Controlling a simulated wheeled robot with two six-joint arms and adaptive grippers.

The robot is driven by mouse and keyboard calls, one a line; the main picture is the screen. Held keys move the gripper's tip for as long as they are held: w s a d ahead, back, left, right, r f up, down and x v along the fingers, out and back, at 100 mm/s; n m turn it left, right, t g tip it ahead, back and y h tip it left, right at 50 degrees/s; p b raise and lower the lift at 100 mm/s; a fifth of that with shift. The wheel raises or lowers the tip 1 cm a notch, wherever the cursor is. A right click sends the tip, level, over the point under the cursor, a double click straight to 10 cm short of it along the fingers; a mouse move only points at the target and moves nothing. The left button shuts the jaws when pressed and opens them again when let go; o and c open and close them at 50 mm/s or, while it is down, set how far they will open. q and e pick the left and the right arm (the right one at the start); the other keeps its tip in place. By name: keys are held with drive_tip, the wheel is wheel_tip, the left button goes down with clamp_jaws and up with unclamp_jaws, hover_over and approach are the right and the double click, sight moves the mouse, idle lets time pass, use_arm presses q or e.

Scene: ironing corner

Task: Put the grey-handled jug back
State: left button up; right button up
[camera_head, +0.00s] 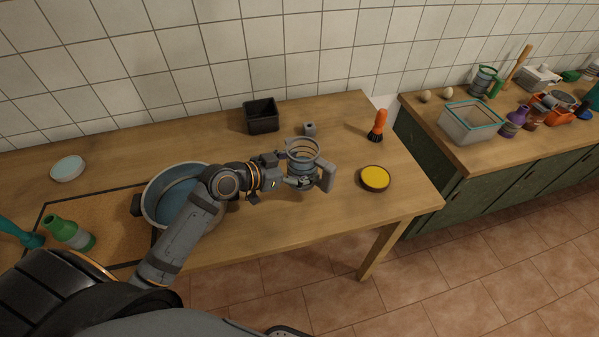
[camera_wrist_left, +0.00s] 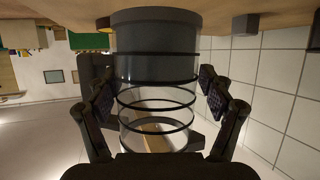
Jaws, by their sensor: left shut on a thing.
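The grey-handled jug (camera_head: 303,156) is a clear vessel with dark rings and a grey lower part. Its grey handle (camera_head: 327,178) points to the right in the head view. My left gripper (camera_head: 287,171) is shut around the jug's side, over the wooden table. The head view does not clearly show whether the jug's base touches the table. In the left wrist view the jug (camera_wrist_left: 153,60) fills the middle, between the two fingers of my left gripper (camera_wrist_left: 157,97). My right gripper is not in view.
A yellow-topped round dish (camera_head: 375,178), an orange-handled brush (camera_head: 379,124), a small grey cube (camera_head: 310,128) and a black bin (camera_head: 262,116) stand around the jug. A blue-lined pot (camera_head: 150,207) is under my arm. The table's right front (camera_head: 400,205) is clear.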

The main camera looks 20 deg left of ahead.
use_arm(q)
drive_tip(key=shift+w+a+f, duration=0.1)
drive_tip(key=shift+w+f, duration=0.1)
drive_tip(key=shift+f, duration=0.05)
drive_tip(key=f, duration=0.3)
drive_tip(key=shift+w+a+f+p, duration=0.15)
drive_tip(key=shift+w+a+p, duration=0.1)
drive_tip(key=shift+w+p, duration=0.1)
drive_tip(key=shift+f+b, duration=0.3)
drive_tip(key=o, duration=1.3)
drive_tip(key=shift+o, duration=0.2)
drive_tip(key=shift+s, duration=0.1)
